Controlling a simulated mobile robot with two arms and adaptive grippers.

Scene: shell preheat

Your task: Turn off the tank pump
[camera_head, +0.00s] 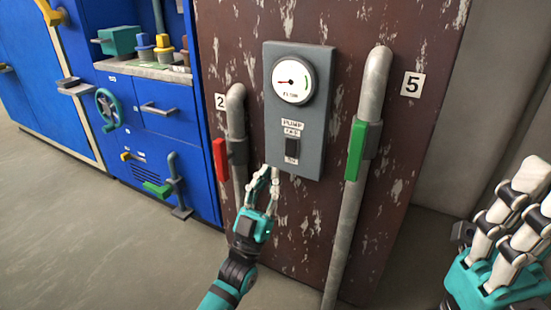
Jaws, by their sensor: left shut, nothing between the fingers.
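A grey pump box (308,62) is fixed to a rusty brown panel. It carries a round gauge (293,81) with a red needle pointing left and a green mark on the right. Below the gauge are labels reading PUMP and OFF, then a small dark switch (292,148) with another label under it. I cannot tell which way the switch is set. My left gripper (268,178) is shut and empty, its fingertips just below and left of the switch, near the box's lower left edge. My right gripper (515,220) shows at the right edge, partly cut off, far from the box.
Left of the box is a pipe with a red handle (220,159) by label 2. Right of it, a thicker pipe (345,225) with a green handle (356,150) stands by label 5. Blue cabinets (185,135) with a teal wheel (109,109) are at left. The floor in front is clear.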

